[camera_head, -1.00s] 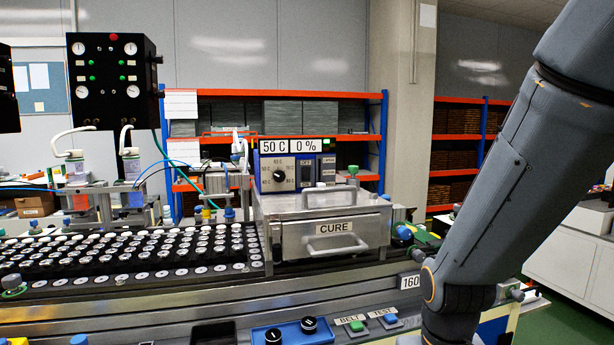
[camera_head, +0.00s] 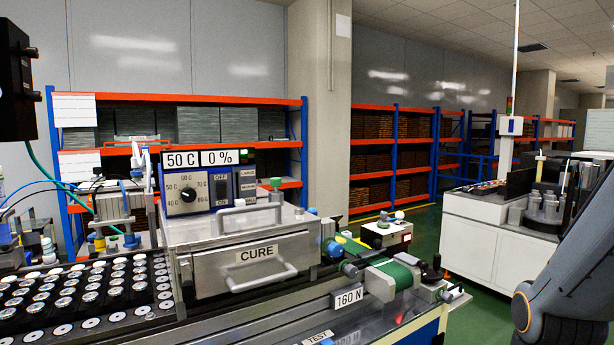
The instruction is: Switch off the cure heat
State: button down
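The cure oven (camera_head: 250,262) is a metal box with a "CURE" label and a front handle, standing in the left middle of the head view. Its drawer front looks closed. On top sits a control box with a temperature dial (camera_head: 188,194), an upright rocker switch (camera_head: 222,190) with small markings above and below, and a panel of small buttons at its right. The display above (camera_head: 202,158) reads "50 C" and "0 %". I cannot tell the switch position for sure. My gripper is not in view; only part of my arm shows at the lower right.
A tray of several round parts (camera_head: 75,300) lies left of the oven. A green belt (camera_head: 392,272) and a "160 N" label (camera_head: 348,296) are to its right. A white cabinet (camera_head: 490,240) stands further right. Green floor lies open between.

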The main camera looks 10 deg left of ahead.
aim_at(221, 187)
jog(key=z, duration=0.85)
jog(key=k, duration=1)
jog(key=u, duration=1.6)
jog(key=i, duration=0.35)
jog(key=u, duration=0.15)
